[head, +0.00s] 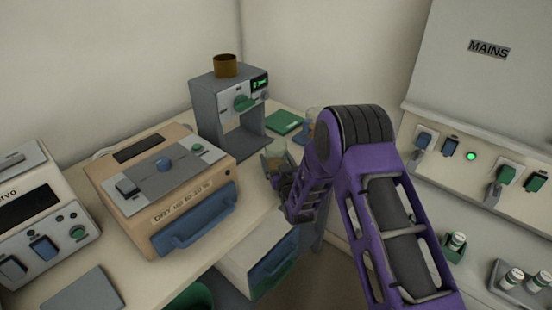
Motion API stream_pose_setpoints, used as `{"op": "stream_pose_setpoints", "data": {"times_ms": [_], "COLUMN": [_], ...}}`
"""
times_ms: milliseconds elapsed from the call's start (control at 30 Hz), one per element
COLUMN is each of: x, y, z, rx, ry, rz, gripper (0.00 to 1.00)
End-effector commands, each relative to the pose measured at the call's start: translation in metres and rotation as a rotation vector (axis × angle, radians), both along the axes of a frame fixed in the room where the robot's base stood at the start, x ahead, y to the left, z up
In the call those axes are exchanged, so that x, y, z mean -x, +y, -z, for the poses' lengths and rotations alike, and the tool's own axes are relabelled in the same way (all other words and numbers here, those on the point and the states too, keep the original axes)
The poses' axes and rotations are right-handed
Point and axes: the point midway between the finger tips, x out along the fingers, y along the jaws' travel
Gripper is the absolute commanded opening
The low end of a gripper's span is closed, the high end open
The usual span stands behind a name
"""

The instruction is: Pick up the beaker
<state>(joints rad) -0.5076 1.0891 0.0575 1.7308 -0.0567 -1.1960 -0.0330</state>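A clear glass vessel (276,149) that looks like a beaker stands near the front edge of the bench, right of the grey machine. My gripper (273,168) is at this vessel, in front of its lower part. The fingers are small and dark here, and I cannot tell whether they are open, shut or touching the glass. Another glass vessel (311,114) stands farther back, partly hidden behind my purple arm.
The grey machine (208,108) carries a brown cup (225,66) on top. A tan furnace (160,180) with a blue handle stands left of it. A green pad (284,122) lies behind the vessel. A drawer unit (245,250) is below. A mains panel (480,165) is at right.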

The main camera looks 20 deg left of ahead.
Motion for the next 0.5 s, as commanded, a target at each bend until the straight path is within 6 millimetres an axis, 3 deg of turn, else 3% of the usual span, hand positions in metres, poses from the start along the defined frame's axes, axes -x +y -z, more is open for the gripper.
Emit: {"op": "stream_pose_setpoints", "data": {"times_ms": [67,433,500], "x": [0.0,0.0002,0.0002], "y": [-0.0001,-0.0002,-0.0002], "z": [-0.0001,-0.0001,-0.0001], "rx": [0.0,0.0,0.0], "ry": [0.0,0.0,0.0], "rz": [0.0,0.0,0.0], "gripper": [0.71,0.05,0.0]}}
